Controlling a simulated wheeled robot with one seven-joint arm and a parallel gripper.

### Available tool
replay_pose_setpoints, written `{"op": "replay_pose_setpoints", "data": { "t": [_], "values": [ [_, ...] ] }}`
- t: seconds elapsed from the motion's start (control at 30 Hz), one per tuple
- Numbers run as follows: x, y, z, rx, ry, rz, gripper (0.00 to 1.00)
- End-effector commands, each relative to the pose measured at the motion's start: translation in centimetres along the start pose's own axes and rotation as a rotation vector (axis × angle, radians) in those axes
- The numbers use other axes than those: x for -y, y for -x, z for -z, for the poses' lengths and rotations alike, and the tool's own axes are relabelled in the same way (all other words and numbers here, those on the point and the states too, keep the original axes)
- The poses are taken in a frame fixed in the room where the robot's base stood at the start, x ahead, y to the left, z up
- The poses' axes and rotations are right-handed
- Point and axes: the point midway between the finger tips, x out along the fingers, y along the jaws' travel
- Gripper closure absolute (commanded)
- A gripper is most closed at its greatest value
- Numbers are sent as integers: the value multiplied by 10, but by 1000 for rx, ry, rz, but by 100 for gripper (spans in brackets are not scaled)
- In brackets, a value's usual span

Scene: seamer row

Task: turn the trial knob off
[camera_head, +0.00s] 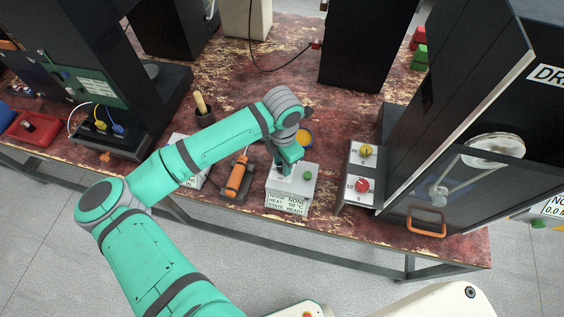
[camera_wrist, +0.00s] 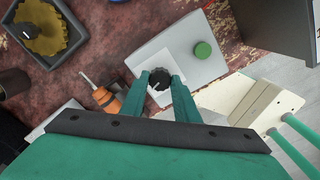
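A small grey box (camera_head: 291,198) stands near the table's front edge, with a green button (camera_head: 307,175) on top. Its front display reads mode none, heat 50 °C, state ready. My gripper (camera_head: 284,170) reaches down onto the top of this box and hides its knob in the head view. In the wrist view, a black knob (camera_wrist: 159,78) with a white mark sits on a white plate, between my gripper's two separated fingertips (camera_wrist: 160,80). I cannot tell whether they press on it. No label naming a trial knob is readable.
To the right, a grey panel (camera_head: 352,190) carries a yellow knob (camera_head: 367,151) and a red knob (camera_head: 361,186), beside a tall dark machine (camera_head: 395,130). An orange-handled tool (camera_head: 237,178) lies left of the box. A yellow-filled dish (camera_head: 304,137) stands behind it.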

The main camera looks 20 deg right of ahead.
Motion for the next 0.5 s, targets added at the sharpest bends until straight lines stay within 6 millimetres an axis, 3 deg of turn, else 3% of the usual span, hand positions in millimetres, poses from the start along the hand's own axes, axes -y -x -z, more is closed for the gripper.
{"op": "replay_pose_setpoints", "data": {
  "t": [0.27, 0.5],
  "values": [
    [-1, 0, 1, -1, 47, -1, 94],
    [-1, 1, 1, -1, 193, -3, 94]
  ]
}}
